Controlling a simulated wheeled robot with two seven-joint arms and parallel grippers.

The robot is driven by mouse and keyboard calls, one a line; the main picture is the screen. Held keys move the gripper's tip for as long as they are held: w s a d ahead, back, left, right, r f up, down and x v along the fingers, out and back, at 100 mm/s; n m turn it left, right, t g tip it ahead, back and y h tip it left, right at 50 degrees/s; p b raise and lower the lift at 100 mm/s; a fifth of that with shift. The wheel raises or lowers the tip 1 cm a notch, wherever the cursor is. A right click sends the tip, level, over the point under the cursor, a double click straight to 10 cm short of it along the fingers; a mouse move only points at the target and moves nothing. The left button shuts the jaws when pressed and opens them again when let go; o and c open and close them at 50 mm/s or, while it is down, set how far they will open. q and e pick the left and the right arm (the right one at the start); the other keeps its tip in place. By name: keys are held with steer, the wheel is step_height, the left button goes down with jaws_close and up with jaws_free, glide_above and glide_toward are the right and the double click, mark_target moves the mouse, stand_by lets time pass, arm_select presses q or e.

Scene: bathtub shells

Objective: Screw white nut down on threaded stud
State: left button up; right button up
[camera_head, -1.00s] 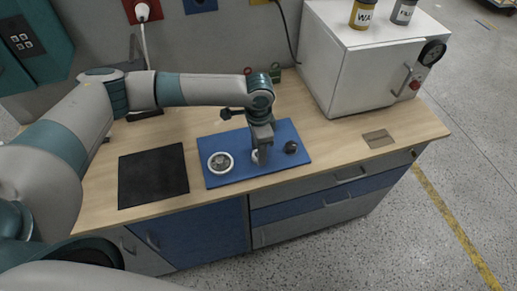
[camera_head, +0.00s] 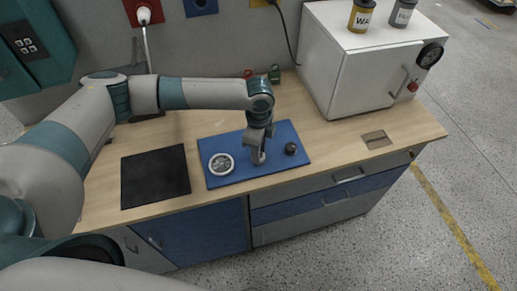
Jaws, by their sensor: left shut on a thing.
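My left gripper (camera_head: 259,158) points down over the middle of the blue mat (camera_head: 233,140). It is shut on the white nut (camera_head: 257,159), of which only a little shows at the fingertips. The threaded stud is hidden by the gripper and cannot be made out, so I cannot tell how far the nut sits on it. My right gripper is not in view.
A round light part with a dark centre (camera_head: 221,164) lies on the mat left of the gripper, and a dark round knob (camera_head: 290,148) lies to its right. A black square pad (camera_head: 155,176) is at the left. A white cabinet (camera_head: 355,75) stands at the back right.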

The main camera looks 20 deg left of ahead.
arm_select(q)
steer(key=m, duration=0.5)
steer(key=shift+m+p, duration=0.3)
steer(key=shift+m, duration=0.1)
steer(key=o, duration=1.2)
steer(key=shift+c, duration=1.1)
